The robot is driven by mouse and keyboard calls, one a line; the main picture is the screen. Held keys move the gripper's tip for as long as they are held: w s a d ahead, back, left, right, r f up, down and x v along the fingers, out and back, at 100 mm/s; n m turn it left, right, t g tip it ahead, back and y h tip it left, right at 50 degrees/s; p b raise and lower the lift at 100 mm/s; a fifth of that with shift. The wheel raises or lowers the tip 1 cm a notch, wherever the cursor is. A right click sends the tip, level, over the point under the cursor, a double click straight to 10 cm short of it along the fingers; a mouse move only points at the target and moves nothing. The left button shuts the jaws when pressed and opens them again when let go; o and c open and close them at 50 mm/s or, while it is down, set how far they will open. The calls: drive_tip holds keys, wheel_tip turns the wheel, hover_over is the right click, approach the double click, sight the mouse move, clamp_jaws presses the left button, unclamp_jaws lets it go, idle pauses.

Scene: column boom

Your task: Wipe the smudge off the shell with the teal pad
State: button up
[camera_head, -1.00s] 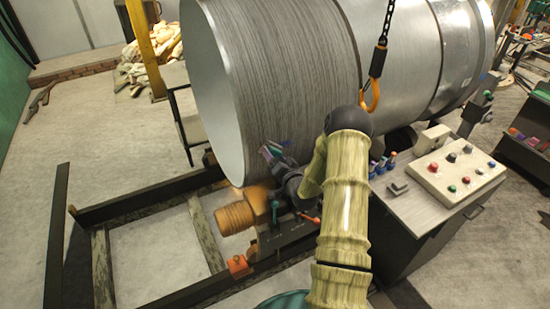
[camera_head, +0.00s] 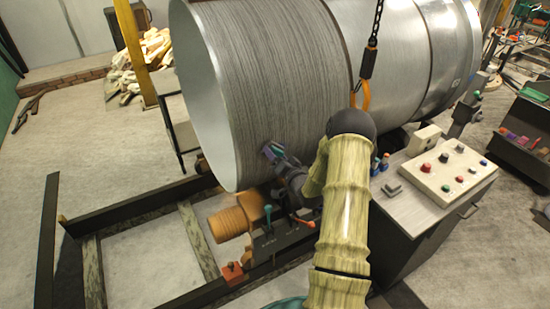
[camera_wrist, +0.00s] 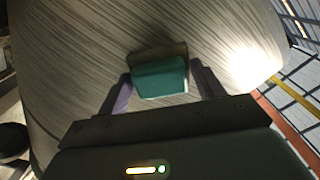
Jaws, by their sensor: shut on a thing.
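The shell (camera_head: 265,75) is a large grey brushed-metal cylinder lying on its side, open at its left end. It fills most of the wrist view (camera_wrist: 230,40). My gripper (camera_head: 272,153) is at the shell's lower front side. In the wrist view, my gripper (camera_wrist: 160,84) is shut on the teal pad (camera_wrist: 160,78), one finger on each side of it. The pad has a darker brownish block along its far edge, facing the shell. I cannot tell whether it touches the metal. No smudge can be made out in either view.
An orange hook (camera_head: 362,95) on a chain hangs in front of the shell, close to my arm. A control box (camera_head: 445,172) with buttons stands on a cabinet at the right. An orange motor (camera_head: 235,218) and a dark floor frame (camera_head: 130,208) lie below left.

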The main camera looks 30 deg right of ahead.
sight(282, 149)
drive_tip(key=shift+w+d+b, duration=0.2)
drive_tip(key=shift+d+b, duration=0.5)
drive_tip(key=shift+d, duration=1.2)
drive_tip(key=shift+d+b, duration=0.65)
drive_tip(key=shift+d, duration=1.25)
drive_tip(key=shift+w, duration=0.1)
drive_tip(key=shift+a+r, duration=0.1)
drive_tip(key=shift+a+b, duration=0.5)
drive_tip(key=shift+a, duration=1.4)
